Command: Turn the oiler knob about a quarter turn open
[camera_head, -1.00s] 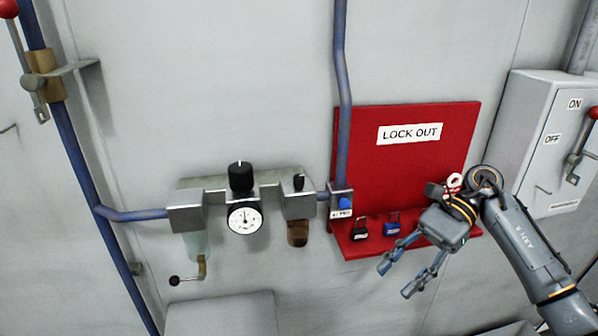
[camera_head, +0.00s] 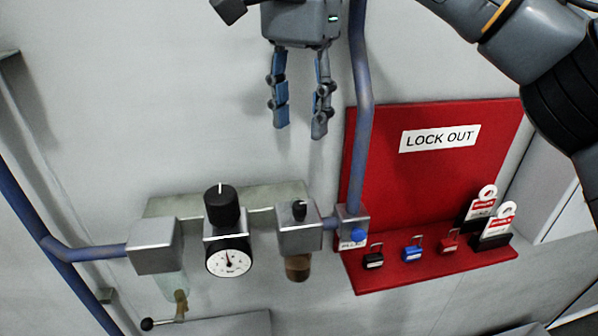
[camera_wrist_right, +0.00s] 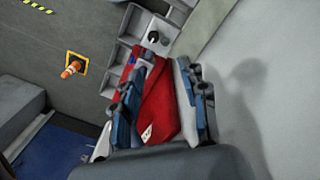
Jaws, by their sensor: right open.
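The oiler (camera_head: 300,240) is the right-hand metal block of the wall-mounted air unit, with an amber bowl below. Its small black oiler knob (camera_head: 300,209) stands on top. My right gripper (camera_head: 300,130) points down above the knob, fingers apart and empty, with a clear gap between fingertips and knob. In the right wrist view, the open fingers (camera_wrist_right: 160,66) frame a grey block with a dark knob (camera_wrist_right: 153,37) just beyond the tips; it appears to be the oiler. My left gripper is not in view.
A larger black regulator knob (camera_head: 221,205) and a gauge (camera_head: 229,257) are left of the oiler. A vertical blue pipe (camera_head: 362,100) runs close to the right finger. The red lockout board (camera_head: 385,175) holds padlocks and tags. The wall above the unit's left side is clear.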

